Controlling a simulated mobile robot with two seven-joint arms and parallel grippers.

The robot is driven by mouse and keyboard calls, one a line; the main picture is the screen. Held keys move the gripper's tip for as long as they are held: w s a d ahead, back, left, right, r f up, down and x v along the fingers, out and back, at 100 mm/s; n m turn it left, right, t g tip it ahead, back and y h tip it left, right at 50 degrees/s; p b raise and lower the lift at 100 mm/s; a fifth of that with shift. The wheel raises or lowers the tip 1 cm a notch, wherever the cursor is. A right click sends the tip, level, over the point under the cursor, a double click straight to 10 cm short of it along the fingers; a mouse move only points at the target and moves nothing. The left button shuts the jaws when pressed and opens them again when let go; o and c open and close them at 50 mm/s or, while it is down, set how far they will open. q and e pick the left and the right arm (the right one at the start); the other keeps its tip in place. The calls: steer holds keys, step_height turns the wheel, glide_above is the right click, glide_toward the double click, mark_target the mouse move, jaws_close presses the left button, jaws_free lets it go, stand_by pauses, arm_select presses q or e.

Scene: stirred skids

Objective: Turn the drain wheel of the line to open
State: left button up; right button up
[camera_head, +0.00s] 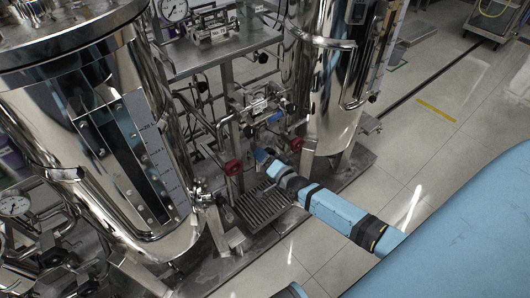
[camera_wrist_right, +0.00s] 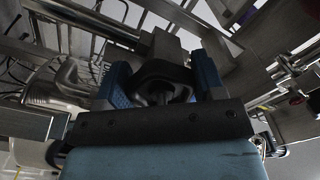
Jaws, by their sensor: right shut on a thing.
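My right gripper (camera_head: 262,156) reaches in from the lower right to the low pipework between the two steel tanks. In the right wrist view its blue fingers (camera_wrist_right: 162,88) are shut on the drain wheel (camera_wrist_right: 160,70), a dark rounded handwheel with its rim between them. In the head view the gripper hides this wheel. A red handwheel (camera_head: 233,167) stands just left of the gripper, and another red handwheel (camera_head: 297,144) stands to its right. The wheel's turn angle cannot be told. My left gripper is not in view.
A large polished tank (camera_head: 95,110) fills the left side, and a second tank (camera_head: 325,80) stands behind right. A floor grate (camera_head: 262,204) lies below the gripper. Pipes and frame bars crowd around it. The tiled floor (camera_head: 400,150) at right is mostly clear.

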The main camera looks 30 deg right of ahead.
arm_select(q)
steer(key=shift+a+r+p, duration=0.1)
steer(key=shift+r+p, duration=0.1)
steer(key=shift+p, duration=0.6)
arm_select(e)
steer(key=shift+d+n, duration=0.1)
steer(key=shift+n, duration=1.5)
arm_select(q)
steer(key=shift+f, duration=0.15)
arm_select(e)
steer(key=o, duration=0.9)
